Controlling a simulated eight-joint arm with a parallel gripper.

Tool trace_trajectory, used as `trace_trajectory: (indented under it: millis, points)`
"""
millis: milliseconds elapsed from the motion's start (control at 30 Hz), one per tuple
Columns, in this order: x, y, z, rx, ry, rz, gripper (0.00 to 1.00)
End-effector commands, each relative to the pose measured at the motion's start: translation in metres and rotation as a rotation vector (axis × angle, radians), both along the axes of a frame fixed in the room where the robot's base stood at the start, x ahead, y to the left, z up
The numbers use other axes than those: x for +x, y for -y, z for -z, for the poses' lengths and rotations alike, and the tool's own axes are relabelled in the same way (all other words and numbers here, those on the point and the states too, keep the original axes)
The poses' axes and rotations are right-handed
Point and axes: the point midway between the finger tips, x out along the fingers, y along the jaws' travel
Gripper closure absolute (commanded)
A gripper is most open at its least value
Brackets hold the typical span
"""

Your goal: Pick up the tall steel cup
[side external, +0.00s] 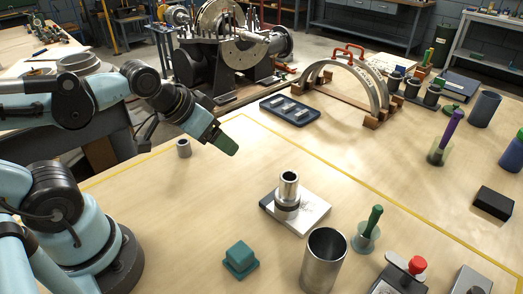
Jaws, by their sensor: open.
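A tall steel cup (322,264) stands upright on the wooden table at the lower middle, with its open mouth facing up. Its inside looks empty as far as it shows. My gripper (230,148) is in the air at the upper left of the cup, well apart from it, angled down to the right. Its dark green end shows from the side, and the gap between the fingers is hard to see. Nothing shows held in it.
A steel cylinder with a dark ring (288,196) stands on a plate (311,213) behind the cup. A green-handled tool (371,226) is close at its right, a teal block (240,258) at its left. A small metal cylinder (184,148) stands near my gripper. The table's middle left is clear.

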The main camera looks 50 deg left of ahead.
Motion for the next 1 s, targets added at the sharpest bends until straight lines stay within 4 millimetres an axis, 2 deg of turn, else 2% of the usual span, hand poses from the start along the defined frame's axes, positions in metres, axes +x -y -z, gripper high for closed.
trace_trajectory:
  millis: [433,567,600,867,1000]
  points:
    - [0.0,0.0,0.0,-0.001,-0.001,0.0,0.28]
    - [0.0,0.0,0.0,-0.001,-0.001,0.0,0.08]
    - [0.0,0.0,0.0,-0.001,-0.001,0.0,0.06]
    - [0.0,0.001,0.0,-0.008,-0.003,-0.004,0.06]
    - [0.003,0.011,0.003,-0.108,-0.046,-0.062,0.06]
